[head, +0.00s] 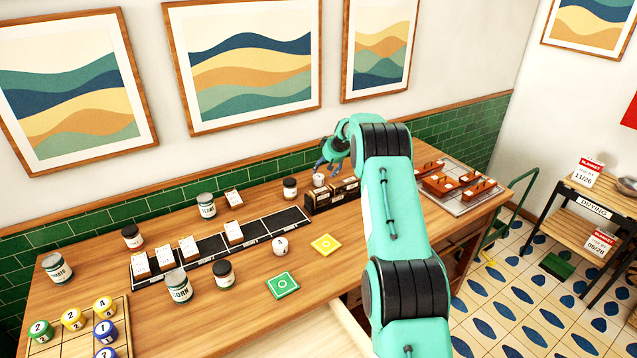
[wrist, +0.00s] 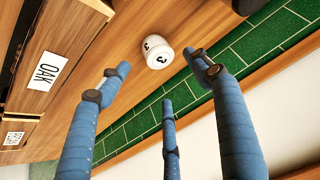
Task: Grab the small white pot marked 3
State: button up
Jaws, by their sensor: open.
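A small white pot (wrist: 157,55) with a black 3 on its side and lid shows in the wrist view, on the wooden table near the green tiled wall. In the head view a white pot (head: 319,181) stands just below my gripper (head: 326,166), behind the dark wooden boxes. My gripper's blue fingers (wrist: 162,82) are spread open in the wrist view, and nothing is between them. The pot lies beyond the fingertips, apart from them. Another small white pot (head: 281,246) stands nearer the front, its mark too small to read surely.
A dark-lidded jar (head: 290,188) is left of the pot. The green tiles (wrist: 246,63) rise close behind. A tray with copper-coloured blocks (head: 466,190) is at the right.

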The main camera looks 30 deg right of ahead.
aim_at(319, 177)
jog(key=shift+x, duration=1.8)
jog(key=shift+f, duration=0.1)
jog(key=shift+b+x, duration=0.55)
jog(key=shift+x, duration=1.9)
jog(key=c, duration=1.2)
jog(key=shift+c, duration=0.2)
notch_tip(319, 177, up, 10)
jog(key=p, duration=0.1)
